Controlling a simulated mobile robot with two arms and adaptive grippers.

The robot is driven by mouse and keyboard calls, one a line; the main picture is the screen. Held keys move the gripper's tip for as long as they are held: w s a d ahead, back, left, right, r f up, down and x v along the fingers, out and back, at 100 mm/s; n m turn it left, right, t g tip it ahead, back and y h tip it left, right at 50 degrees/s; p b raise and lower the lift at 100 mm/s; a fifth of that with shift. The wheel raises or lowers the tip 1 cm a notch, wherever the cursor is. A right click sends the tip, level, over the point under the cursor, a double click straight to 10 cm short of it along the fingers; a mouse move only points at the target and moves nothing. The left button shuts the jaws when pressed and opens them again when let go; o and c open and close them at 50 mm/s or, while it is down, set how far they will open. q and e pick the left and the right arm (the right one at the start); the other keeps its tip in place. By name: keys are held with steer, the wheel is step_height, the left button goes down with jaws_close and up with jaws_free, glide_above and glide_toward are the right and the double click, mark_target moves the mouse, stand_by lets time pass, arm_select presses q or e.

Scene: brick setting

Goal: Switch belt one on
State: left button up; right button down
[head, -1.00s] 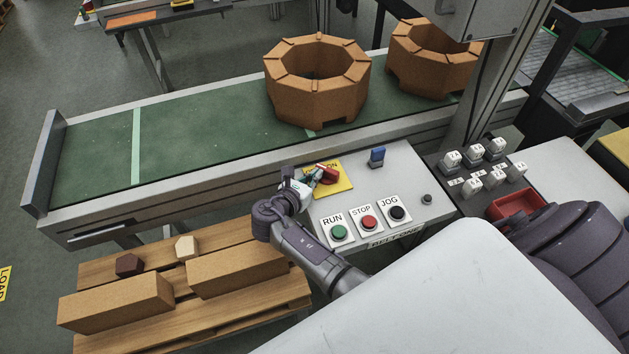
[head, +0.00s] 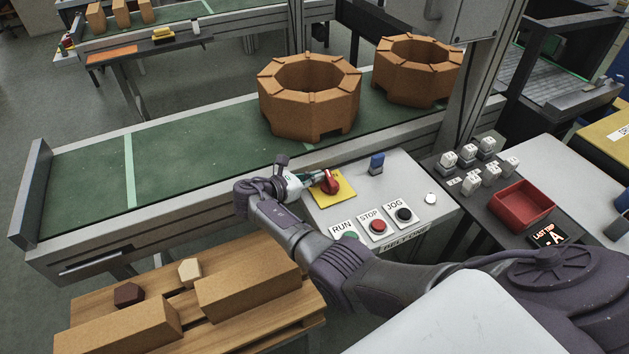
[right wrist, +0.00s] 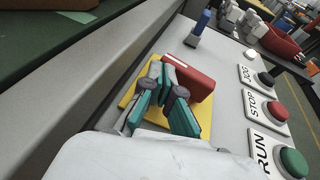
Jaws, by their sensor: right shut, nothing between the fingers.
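The belt one panel (head: 328,214) carries a red rotary switch handle (head: 331,183) on a yellow plate (head: 344,198). The green RUN button (head: 350,236) is partly hidden by my arm; the red STOP button (head: 378,227) and black JOG button (head: 404,214) show beside it. A small round lamp (head: 430,198) on the panel looks white. My right gripper (head: 312,178) is shut and empty at the left side of the red handle. In the right wrist view its teal fingers (right wrist: 170,82) lie against or very near the handle (right wrist: 188,78); contact is unclear. My left gripper is out of view.
A blue switch (head: 376,163) stands behind the buttons. The green conveyor (head: 90,178) behind the panel bears two brown octagonal blocks (head: 309,100). A pallet (head: 90,305) with bricks is at lower left. A red tray (head: 522,204) and labelled blocks (head: 470,160) are to the right.

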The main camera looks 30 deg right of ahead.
steer(key=shift+w+d, duration=0.55)
steer(key=shift+d, duration=0.1)
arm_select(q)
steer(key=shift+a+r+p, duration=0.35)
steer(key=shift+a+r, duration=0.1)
arm_select(e)
steer(key=shift+w+d, duration=0.15)
steer(key=shift+d, duration=0.3)
steer(key=shift+d, duration=0.1)
steer(key=v, duration=1.2)
